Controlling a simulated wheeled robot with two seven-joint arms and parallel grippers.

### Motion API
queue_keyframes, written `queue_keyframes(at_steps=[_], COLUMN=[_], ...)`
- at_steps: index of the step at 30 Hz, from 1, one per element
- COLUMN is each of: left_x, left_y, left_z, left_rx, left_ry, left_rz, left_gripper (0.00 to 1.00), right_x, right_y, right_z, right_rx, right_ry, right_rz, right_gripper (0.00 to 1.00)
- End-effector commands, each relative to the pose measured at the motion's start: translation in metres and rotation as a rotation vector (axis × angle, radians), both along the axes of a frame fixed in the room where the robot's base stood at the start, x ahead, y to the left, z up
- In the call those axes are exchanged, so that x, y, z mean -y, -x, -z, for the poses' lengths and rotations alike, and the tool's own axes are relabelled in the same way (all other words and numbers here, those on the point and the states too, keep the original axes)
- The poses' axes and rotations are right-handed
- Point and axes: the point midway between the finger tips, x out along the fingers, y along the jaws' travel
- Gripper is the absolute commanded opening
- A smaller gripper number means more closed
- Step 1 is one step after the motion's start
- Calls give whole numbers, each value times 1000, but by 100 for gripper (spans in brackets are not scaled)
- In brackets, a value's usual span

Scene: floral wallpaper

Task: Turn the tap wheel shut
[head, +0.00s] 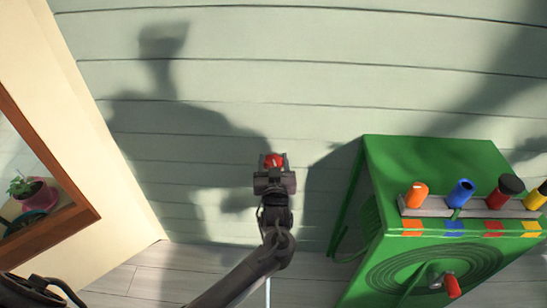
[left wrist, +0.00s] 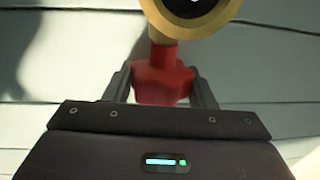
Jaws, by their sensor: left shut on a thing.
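The red tap wheel (head: 274,160) is in front of the pale green plank wall, at the middle of the head view. It is small there and mostly hidden by my left gripper (head: 275,172). In the left wrist view the red wheel (left wrist: 163,80) sits between the two dark fingers, which are shut on it from both sides. Just above it is a brass-yellow ring (left wrist: 218,22) with a dark centre, cut off by the top edge. The wheel's turn angle cannot be told. My right gripper is not in view.
A green cabinet (head: 410,152) stands to the right, with a rack of coloured-handled items (head: 461,192) and a red-handled crank (head: 452,286) on its front. A wood-framed opening (head: 88,210) with a potted plant (head: 32,192) is at the left. Wall beside the gripper is clear.

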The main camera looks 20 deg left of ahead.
Motion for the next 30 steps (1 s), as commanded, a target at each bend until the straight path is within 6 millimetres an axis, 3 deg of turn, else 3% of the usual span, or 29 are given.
queue_keyframes(at_steps=[7,16,30], left_x=[-2,-1,0], left_y=[1,0,0], left_z=[-3,-1,0], left_rx=[-3,-1,1], left_ry=[-4,-2,0], left_rz=[175,326,377], left_gripper=[28,28,29], right_x=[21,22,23], right_y=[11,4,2], right_z=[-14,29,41], right_rx=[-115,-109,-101], right_ry=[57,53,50], right_rz=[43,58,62], right_gripper=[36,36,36])
